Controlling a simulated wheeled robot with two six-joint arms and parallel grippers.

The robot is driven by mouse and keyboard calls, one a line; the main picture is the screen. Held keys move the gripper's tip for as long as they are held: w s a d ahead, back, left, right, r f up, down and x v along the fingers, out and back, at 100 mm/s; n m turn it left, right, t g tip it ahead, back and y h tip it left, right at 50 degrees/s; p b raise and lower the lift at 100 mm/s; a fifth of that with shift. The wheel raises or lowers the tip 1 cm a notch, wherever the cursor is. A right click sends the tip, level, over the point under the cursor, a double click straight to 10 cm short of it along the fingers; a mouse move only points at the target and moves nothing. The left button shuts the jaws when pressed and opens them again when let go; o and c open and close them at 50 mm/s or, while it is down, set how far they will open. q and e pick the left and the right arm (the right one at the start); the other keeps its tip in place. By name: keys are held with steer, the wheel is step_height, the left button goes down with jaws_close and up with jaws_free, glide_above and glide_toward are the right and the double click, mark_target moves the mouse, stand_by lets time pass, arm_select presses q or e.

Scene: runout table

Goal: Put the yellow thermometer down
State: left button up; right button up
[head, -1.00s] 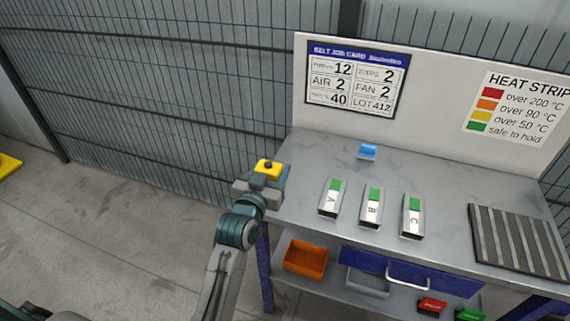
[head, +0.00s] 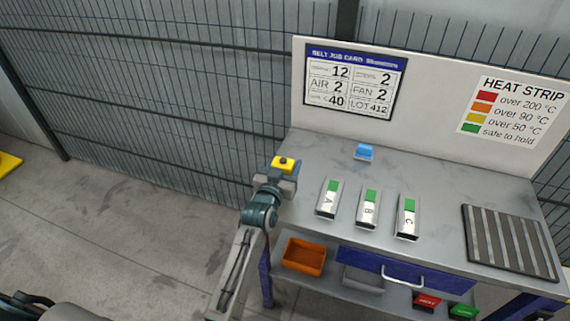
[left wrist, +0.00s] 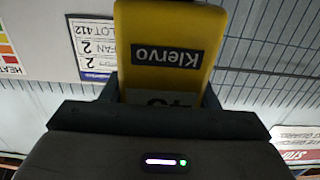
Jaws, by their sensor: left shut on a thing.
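The yellow thermometer (head: 284,163) is held in my left gripper (head: 277,175) at the left end of the grey table (head: 330,160). In the left wrist view the thermometer (left wrist: 172,25) stands between the two fingers (left wrist: 160,95), with a dark label reading Kiervo. Its lower part is hidden by the gripper. I cannot tell from the head view whether it touches the table top. My right gripper does not show.
A blue item (head: 364,152) lies towards the back. Blocks A (head: 328,199), B (head: 368,207) and C (head: 407,217) with green tops stand mid-table. A ribbed dark mat (head: 510,242) lies right. An orange bin (head: 304,257) sits on the lower shelf. Table's left part is clear.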

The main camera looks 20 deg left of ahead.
arm_select(q)
steer(key=o, duration=0.8)
steer(key=shift+f, duration=0.1)
steer(key=shift+o, duration=0.2)
steer(key=shift+r, duration=0.2)
steer(key=s+b, duration=0.3)
steer(key=s, duration=0.9)
steer(key=shift+a, duration=0.15)
